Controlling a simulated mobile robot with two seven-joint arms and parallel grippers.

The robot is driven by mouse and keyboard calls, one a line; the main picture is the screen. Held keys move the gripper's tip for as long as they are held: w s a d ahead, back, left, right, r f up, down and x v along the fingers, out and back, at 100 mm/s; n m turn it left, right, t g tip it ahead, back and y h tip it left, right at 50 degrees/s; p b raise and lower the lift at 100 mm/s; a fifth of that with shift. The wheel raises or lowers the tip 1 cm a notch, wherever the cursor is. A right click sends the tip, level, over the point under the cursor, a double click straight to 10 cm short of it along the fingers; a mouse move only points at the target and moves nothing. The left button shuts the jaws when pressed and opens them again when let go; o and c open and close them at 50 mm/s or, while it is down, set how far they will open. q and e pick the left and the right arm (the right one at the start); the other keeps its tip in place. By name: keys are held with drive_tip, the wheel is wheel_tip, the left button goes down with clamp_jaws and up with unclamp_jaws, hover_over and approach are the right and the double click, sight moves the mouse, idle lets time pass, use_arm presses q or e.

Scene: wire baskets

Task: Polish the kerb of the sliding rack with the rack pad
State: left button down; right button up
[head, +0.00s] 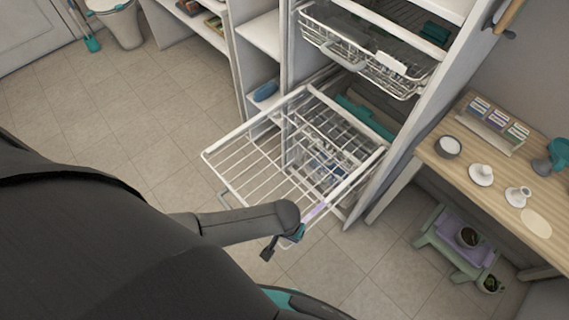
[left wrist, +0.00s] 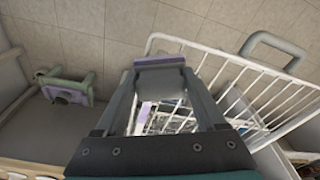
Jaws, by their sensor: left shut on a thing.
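The sliding rack (head: 228,145) is a white wire rack pulled out of the tall cabinet; it also shows in the left wrist view (left wrist: 215,57). My left gripper (head: 298,234) is at the rack's near right edge. In the left wrist view the gripper (left wrist: 160,72) is shut on the rack pad (left wrist: 160,60), a grey and lilac block between the fingertips. In the head view a lilac patch (head: 316,211) shows along the rack's edge beside the gripper; I cannot tell whether it is pad or kerb, nor whether the pad touches the rim. My right gripper is out of view.
A second wire basket (head: 345,45) sits higher in the cabinet. A wooden table (head: 480,205) with a bowl, white stands and a box is at the right. A green stool (head: 440,252) with plants is under it. Tiled floor (head: 130,120) is clear left of the rack.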

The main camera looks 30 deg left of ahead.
use_arm(q)
drive_tip(key=shift+w+d+b, duration=0.2)
drive_tip(key=shift+w+d, duration=0.05)
drive_tip(key=shift+w, duration=0.4)
drive_tip(key=shift+w+d+b, duration=0.2)
drive_tip(key=shift+w, duration=0.45)
drive_tip(key=shift+w+d+b, duration=0.2)
drive_tip(key=shift+w+d, duration=0.05)
drive_tip(key=shift+w, duration=0.4)
drive_tip(key=shift+w+d+f+b, duration=0.1)
drive_tip(key=shift+w+d+b, duration=0.25)
drive_tip(key=shift+w, duration=0.4)
drive_tip(key=shift+w+d+r+b, duration=0.1)
drive_tip(key=shift+w+d+b, duration=0.1)
drive_tip(key=shift+w+b, duration=0.45)
drive_tip(key=shift+w+d+f+b, duration=0.1)
drive_tip(key=shift+w+d+b, duration=0.15)
drive_tip(key=shift+w, duration=0.75)
drive_tip(key=shift+w+d+b, duration=0.35)
drive_tip(key=shift+w+b, duration=0.2)
drive_tip(key=shift+w, duration=0.35)
drive_tip(key=shift+w+d+b, duration=0.35)
drive_tip(key=shift+w+b, duration=0.2)
drive_tip(key=shift+w, duration=0.35)
drive_tip(key=shift+w+d+b, duration=0.35)
drive_tip(key=shift+w+b, duration=0.2)
drive_tip(key=shift+w, duration=0.35)
